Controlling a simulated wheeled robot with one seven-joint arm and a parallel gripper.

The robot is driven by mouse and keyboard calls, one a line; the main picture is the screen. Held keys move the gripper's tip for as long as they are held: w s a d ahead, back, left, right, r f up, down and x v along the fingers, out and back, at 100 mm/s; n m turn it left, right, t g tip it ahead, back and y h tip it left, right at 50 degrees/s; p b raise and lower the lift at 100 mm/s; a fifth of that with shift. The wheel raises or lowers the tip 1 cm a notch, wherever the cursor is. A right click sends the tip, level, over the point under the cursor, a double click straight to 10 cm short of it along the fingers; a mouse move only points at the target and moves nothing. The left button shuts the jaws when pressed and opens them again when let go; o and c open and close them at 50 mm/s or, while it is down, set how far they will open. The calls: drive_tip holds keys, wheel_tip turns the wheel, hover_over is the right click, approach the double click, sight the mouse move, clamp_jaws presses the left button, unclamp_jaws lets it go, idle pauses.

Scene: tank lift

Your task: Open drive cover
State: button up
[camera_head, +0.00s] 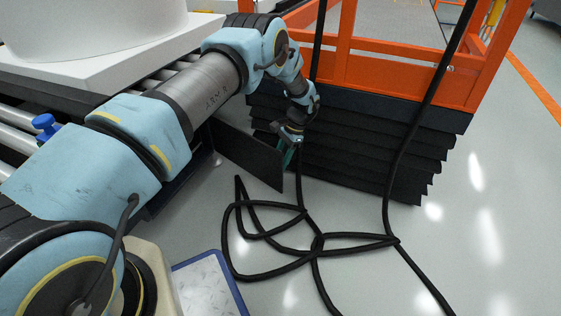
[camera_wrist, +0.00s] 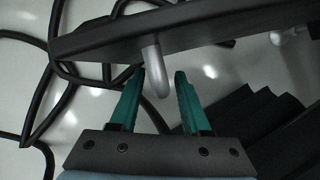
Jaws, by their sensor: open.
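A dark flat panel (camera_head: 247,157), which looks like the drive cover, stands low between the roller conveyor and the orange lift. In the wrist view its dark edge (camera_wrist: 235,27) crosses the top, with a silver bar handle (camera_wrist: 155,70) sticking out toward my gripper. My gripper (camera_wrist: 160,76) is open, with its green fingers on either side of the handle's end and a gap visible on the right side. In the head view my gripper (camera_head: 288,154) is beside the panel's far end, partly hidden by my wrist and the panel.
Black bellows (camera_head: 350,150) of the orange lift (camera_head: 400,75) stand close right of my gripper. Looped black cables (camera_head: 320,240) lie on the floor in front. The roller conveyor (camera_head: 20,140) with a blue knob (camera_head: 45,125) is at left. Open floor (camera_head: 480,240) lies right.

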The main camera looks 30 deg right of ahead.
drive_tip(key=p+v, duration=0.3)
drive_tip(key=v, duration=0.7)
drive_tip(key=shift+d+r, duration=0.25)
drive_tip(key=shift+r, duration=0.1)
